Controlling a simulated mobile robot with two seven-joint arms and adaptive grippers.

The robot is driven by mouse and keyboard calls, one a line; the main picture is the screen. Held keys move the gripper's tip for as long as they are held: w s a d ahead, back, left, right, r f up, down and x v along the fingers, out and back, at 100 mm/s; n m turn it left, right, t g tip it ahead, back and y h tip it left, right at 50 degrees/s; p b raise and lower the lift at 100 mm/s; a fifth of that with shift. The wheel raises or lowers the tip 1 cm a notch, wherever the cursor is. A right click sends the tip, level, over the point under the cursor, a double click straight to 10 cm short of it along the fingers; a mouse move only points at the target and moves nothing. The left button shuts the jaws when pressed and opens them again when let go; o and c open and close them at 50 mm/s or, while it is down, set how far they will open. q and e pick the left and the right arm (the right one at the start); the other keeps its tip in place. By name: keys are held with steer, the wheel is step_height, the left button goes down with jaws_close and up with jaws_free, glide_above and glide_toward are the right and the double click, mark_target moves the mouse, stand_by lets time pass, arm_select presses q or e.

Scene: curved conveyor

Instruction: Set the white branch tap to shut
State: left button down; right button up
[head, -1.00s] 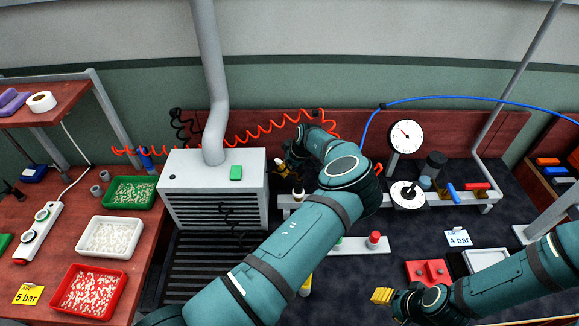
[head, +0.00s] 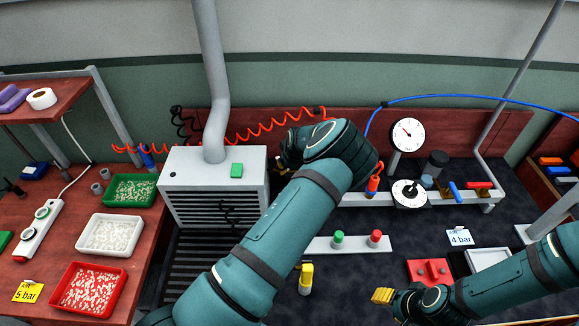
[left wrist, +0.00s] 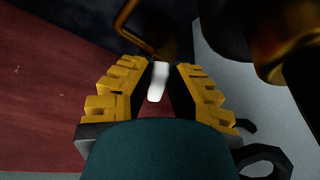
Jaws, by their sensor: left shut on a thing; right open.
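The white tap handle (left wrist: 158,82) stands between the yellow fingers of my left gripper (left wrist: 158,88) in the left wrist view, and the gripper is shut on it. A brass pipe part (left wrist: 138,30) shows just beyond the fingertips. In the head view my left gripper (head: 281,166) is at the left end of the pale manifold bar (head: 365,199), beside the grey vented box. My left arm hides the tap there, and I cannot read its position. My right gripper (head: 382,296) is open and empty at the lower right, away from the bar.
The grey vented box (head: 185,168) stands close on the left of my left gripper. A blue lever (head: 455,192), a red lever (head: 478,185) and a round gauge (head: 408,134) are on the right. An orange coiled hose (head: 250,134) runs behind. Green and red buttons stand in front.

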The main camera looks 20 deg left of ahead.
arm_select(q)
steer(key=shift+s+a+f+m+t+h+b, duration=0.1)
steer(key=shift+s+a+m+t+h+b, duration=0.3)
steer(key=shift+m, duration=0.5)
steer(key=shift+s+a+m+t+h+b, duration=0.1)
steer(key=shift+s+a+m+h+b, duration=0.2)
steer(key=shift+m+b, duration=0.45)
steer(key=shift+m, duration=0.25)
steer(key=c, duration=0.9)
jaws_free()
steer(key=shift+p, duration=0.3)
